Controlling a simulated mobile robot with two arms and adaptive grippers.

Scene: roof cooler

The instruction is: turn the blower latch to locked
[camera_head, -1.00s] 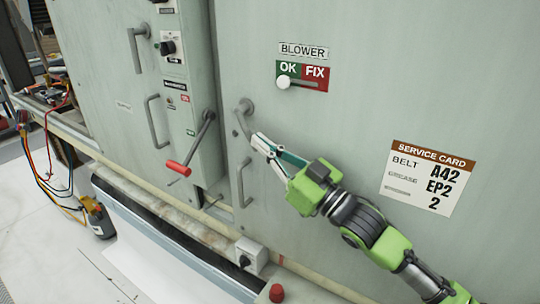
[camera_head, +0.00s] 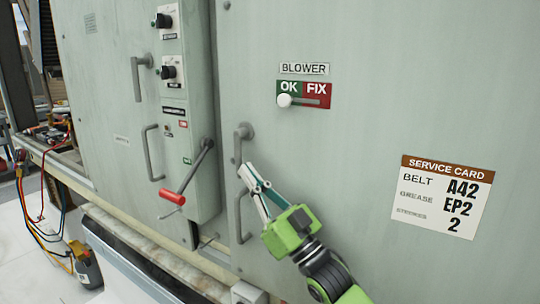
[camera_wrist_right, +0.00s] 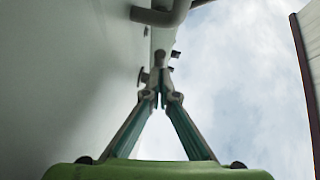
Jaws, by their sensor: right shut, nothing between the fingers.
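The blower latch (camera_head: 238,148) is a grey bent lever on the pale green door, below and left of the BLOWER label (camera_head: 304,68). Its arm hangs about straight down from its pivot. My right gripper (camera_head: 247,170) is shut and empty, its fingertips close by the latch's lower end. In the right wrist view the shut fingertips (camera_wrist_right: 160,70) lie below a grey bar (camera_wrist_right: 165,14), probably the latch, with a visible gap. Whether they touch anything in depth is unclear. My left gripper is not in view.
A grey pull handle (camera_head: 239,215) sits just below the latch. A red-gripped lever (camera_head: 173,196) sticks out from the cabinet at left. The OK/FIX slider (camera_head: 284,100) sits at OK. A service card (camera_head: 440,197) is at right. The door between is flat and clear.

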